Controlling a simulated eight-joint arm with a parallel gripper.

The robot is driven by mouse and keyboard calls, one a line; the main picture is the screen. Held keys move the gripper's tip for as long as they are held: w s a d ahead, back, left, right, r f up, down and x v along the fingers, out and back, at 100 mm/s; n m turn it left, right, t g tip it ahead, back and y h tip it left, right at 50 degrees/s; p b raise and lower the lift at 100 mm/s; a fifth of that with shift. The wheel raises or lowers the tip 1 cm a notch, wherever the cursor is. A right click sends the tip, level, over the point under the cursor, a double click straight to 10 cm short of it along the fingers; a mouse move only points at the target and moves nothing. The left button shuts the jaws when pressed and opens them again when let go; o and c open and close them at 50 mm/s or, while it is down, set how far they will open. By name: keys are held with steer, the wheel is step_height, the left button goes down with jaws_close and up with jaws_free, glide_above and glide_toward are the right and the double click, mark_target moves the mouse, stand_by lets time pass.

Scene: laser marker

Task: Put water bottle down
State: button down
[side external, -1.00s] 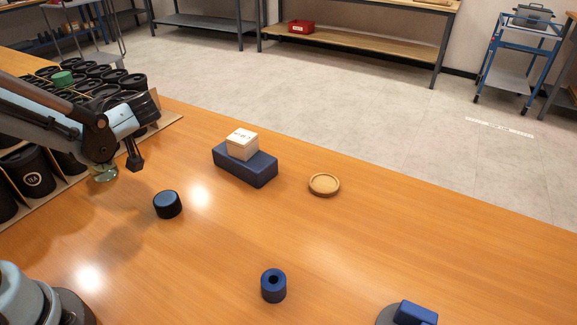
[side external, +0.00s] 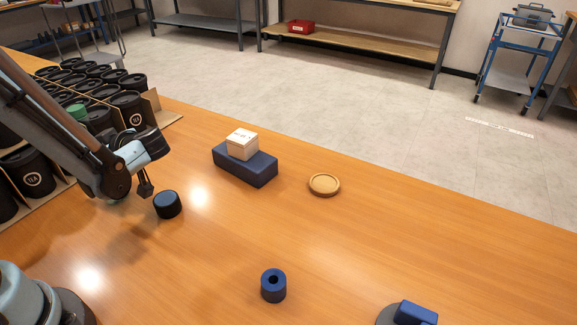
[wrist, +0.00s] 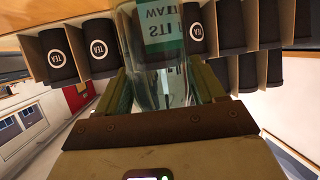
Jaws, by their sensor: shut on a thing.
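The water bottle (wrist: 158,62) is clear, with a teal label, and stands between the two fingers of my gripper (wrist: 162,88) in the wrist view. My gripper is shut on it. In the side view, a green cap (side external: 77,113) that appears to be the bottle's shows above my arm. The rest of the bottle there is hidden behind my arm, so I cannot tell whether its base touches the table. A round wooden coaster (side external: 324,184) lies empty on the wooden table (side external: 220,245), well to the right of my gripper.
Black tea canisters (side external: 36,181) stand in cardboard dividers at the left. A black cylinder (side external: 167,205) is close to my wrist. A dark blue block (side external: 245,168) carries a white box (side external: 242,144). A blue ring (side external: 273,286) stands in front.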

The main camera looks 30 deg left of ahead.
steer(key=shift+c, duration=0.6)
jaws_free()
steer(key=shift+f, duration=0.1)
steer(key=d+r+m+t+h, duration=0.2)
steer(key=d+m+t+h, duration=0.2)
steer(key=d+m, duration=0.5)
steer(key=w+d+r+m+t+h, duration=0.1)
steer(key=d+r+m+t+h, duration=0.2)
steer(key=d+m+h, duration=0.6)
steer(key=d+m+t, duration=0.1)
steer(key=m+t, duration=0.1)
steer(key=shift+w+t, duration=0.25)
steer(key=shift+t, duration=0.05)
